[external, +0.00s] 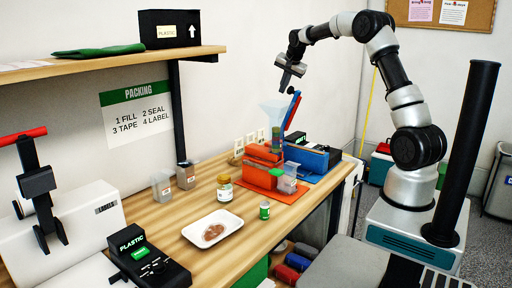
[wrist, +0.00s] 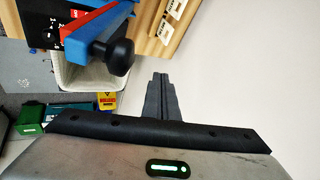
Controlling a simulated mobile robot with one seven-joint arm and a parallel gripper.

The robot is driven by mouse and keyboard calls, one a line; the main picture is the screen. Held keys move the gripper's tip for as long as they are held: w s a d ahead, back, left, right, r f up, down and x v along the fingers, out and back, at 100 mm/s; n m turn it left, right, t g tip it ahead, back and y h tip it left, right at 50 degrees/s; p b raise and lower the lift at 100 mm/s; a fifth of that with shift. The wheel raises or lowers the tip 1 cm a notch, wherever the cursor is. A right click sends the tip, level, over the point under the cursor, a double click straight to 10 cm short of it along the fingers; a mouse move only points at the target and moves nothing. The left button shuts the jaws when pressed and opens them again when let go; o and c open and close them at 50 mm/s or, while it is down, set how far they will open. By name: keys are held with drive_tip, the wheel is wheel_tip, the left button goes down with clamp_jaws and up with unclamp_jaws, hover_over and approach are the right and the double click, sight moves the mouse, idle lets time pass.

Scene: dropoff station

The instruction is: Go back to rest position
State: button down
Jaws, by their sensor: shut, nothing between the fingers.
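My gripper (external: 285,80) hangs from the raised arm, above the back of the bench, close to the wall. In the wrist view its fingers (wrist: 161,88) are pressed together with nothing between them. Below it in the external view stand an orange machine (external: 264,155) and a blue machine (external: 308,157), with a clear funnel (external: 274,108) on top of the orange one. A blue lever arm with a black knob (wrist: 120,55) shows close to the gripper in the wrist view. My gripper is apart from all of them.
The wooden bench (external: 190,248) holds a white tray (external: 212,229), a jar (external: 225,188), a small green-lidded bottle (external: 264,210) and clear containers (external: 162,186). A shelf (external: 110,62) with a black box (external: 168,29) is at the left. The wall is close behind my gripper.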

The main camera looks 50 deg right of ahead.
drive_tip(key=w+a+r+n+t, duration=0.2)
drive_tip(key=a+r, duration=0.2)
drive_tip(key=r, duration=0.2)
drive_tip(key=s+a+r+n+p, duration=0.1)
drive_tip(key=s+a+r+n, duration=0.3)
drive_tip(key=s+a, duration=0.4)
drive_tip(key=s+a+r+n+p, duration=0.1)
drive_tip(key=s+a+r+n, duration=0.4)
drive_tip(key=a, duration=0.5)
drive_tip(key=s+a+f+n+y+p, duration=0.15)
drive_tip(key=s+a+n, duration=0.35)
drive_tip(key=s, duration=1)
drive_tip(key=s+a+f+g+y, duration=0.1)
drive_tip(key=s+a+f, duration=0.2)
drive_tip(key=s+f, duration=0.5)
drive_tip(key=s, duration=0.3)
drive_tip(key=shift+s+f+g+p, duration=0.15)
drive_tip(key=shift+f+g+p, duration=0.2)
drive_tip(key=shift+g+p, duration=0.05)
drive_tip(key=shift+y, duration=0.25)
wheel_tip(320, 180, down, 28)
drive_tip(key=b, duration=2.8)
drive_tip(key=shift+f, duration=0.15)
